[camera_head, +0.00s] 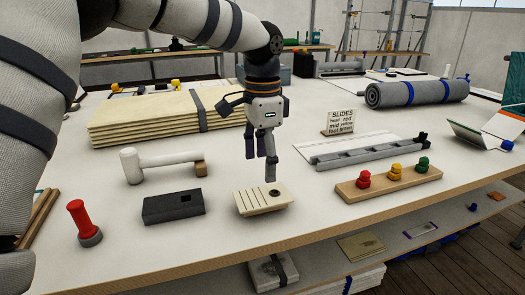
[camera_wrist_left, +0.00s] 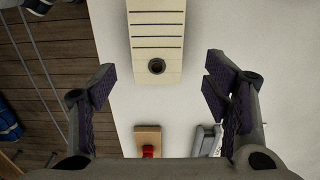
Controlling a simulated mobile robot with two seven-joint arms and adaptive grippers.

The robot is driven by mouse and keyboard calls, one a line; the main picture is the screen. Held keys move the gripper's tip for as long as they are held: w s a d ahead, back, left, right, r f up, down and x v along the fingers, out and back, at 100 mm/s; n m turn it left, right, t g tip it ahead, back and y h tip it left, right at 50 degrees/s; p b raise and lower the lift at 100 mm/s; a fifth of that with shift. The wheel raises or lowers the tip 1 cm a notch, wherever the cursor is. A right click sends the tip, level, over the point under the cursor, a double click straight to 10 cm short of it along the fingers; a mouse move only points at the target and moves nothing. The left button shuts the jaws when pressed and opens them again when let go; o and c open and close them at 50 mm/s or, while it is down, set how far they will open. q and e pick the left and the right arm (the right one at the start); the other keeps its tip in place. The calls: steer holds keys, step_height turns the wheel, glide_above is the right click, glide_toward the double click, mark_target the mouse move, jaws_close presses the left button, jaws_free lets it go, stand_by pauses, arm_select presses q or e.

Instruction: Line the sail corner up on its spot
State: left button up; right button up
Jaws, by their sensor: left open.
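The sail corner (camera_head: 262,201) is a cream, striped flat piece with a dark ring in one end. I see no clear marked spot on the table. My right gripper is not in view.
A red-handled tool (camera_head: 84,222) and a white mallet (camera_head: 160,164) stand to the left. A folded sail stack (camera_head: 150,122) lies behind. To the right are a grey track (camera_head: 365,153) and a wooden board (camera_head: 415,181) with red, yellow and green pieces.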

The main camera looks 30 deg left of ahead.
mark_target(263, 196)
arm_select(q)
steer(key=shift+s+d+f, duration=0.1)
steer(key=shift+s+f, duration=0.05)
steer(key=shift+f, duration=0.15)
step_height(263, 196, down, 6)
steer(key=shift+s+f+b, duration=0.1)
steer(key=shift+b, duration=0.45)
steer(key=shift+c, duration=1.1)
steer(key=c, duration=0.5)
steer(key=shift+r+p, duration=0.5)
steer(key=shift+r, duration=2.15)
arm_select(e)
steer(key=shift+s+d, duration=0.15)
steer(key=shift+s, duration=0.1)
